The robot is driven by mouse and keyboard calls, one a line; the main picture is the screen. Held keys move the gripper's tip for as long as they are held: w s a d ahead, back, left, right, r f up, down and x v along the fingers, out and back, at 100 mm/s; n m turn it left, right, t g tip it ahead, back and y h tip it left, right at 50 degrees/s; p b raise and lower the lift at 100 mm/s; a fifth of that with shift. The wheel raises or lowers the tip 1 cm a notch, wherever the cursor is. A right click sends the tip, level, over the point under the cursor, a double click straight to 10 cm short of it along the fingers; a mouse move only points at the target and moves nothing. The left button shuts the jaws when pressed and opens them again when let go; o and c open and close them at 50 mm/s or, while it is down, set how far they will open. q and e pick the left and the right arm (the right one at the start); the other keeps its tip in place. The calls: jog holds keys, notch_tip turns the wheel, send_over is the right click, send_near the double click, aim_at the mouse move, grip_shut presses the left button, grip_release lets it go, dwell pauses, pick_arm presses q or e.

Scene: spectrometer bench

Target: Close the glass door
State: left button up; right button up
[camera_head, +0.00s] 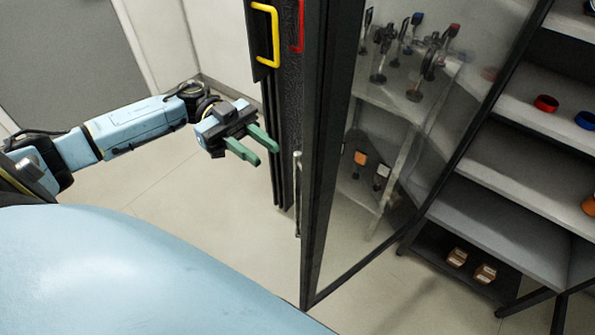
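The glass door (392,200) has a black frame and stands open, swung out from the shelf cabinet toward me. Its vertical metal handle (298,195) is on the outer side, near the free edge. My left gripper (268,152) has green fingers that are spread apart with nothing between them. It is to the left of the door handle and a little higher in the picture, apart from the door as far as I can tell. My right gripper is not in view.
The cabinet shelves (505,160) hold a red ring (546,103), a blue ring (586,120) and small boxes (457,257) at the bottom. Dark panels with a yellow handle (274,35) and a red handle (299,25) stand behind the door. The floor (225,225) at left is clear.

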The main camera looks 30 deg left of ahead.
aim_at(295, 175)
pick_arm(q)
jog(key=d, duration=0.3)
jog(key=s+d+p, duration=0.1)
jog(key=d, duration=0.5)
jog(key=shift+s+d, duration=0.2)
jog(key=shift+s, duration=0.05)
jog(key=shift+c, duration=0.5)
grip_shut()
